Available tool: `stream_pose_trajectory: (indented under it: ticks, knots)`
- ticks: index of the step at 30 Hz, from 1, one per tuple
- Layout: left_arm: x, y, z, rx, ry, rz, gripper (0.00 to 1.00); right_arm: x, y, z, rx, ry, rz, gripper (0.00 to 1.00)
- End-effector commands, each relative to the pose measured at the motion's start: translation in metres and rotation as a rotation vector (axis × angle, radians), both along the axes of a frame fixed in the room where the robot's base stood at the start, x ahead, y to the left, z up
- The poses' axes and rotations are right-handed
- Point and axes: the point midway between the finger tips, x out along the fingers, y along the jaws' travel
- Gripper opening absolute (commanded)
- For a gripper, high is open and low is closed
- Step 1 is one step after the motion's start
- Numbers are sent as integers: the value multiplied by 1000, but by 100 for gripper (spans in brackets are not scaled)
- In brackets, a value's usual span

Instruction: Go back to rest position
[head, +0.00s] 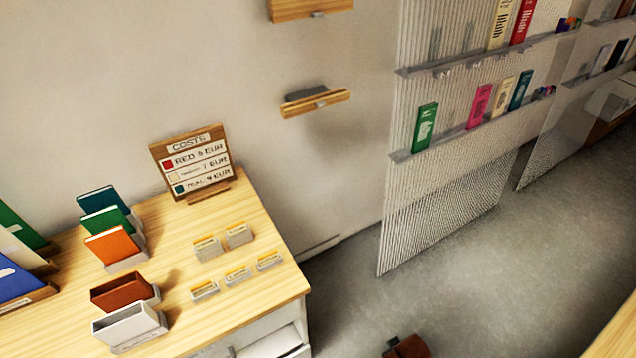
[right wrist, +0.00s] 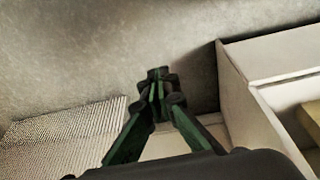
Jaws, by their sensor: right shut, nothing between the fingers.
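My right gripper (right wrist: 158,78) shows in the right wrist view with its dark green fingers together and nothing between them. It hangs over bare grey floor, beside a white open-fronted cabinet. My left gripper is not in the head view or the right wrist view. No arm of mine can be made out clearly in the head view.
A wooden-topped table (head: 235,290) on the left bears colored boxes, small card holders and a costs sign (head: 192,162). A ribbed panel (head: 440,200) with shelves of books stands at the right. A white cabinet (right wrist: 235,95) is close right of the gripper. Grey floor (head: 480,290) is mostly clear.

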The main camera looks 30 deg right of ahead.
Motion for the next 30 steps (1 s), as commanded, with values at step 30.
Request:
stream_pose_trajectory:
  ticks: [30]
  knots:
    - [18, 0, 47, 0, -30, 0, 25, -228, 11, -297, 34, 156, 91, 0]
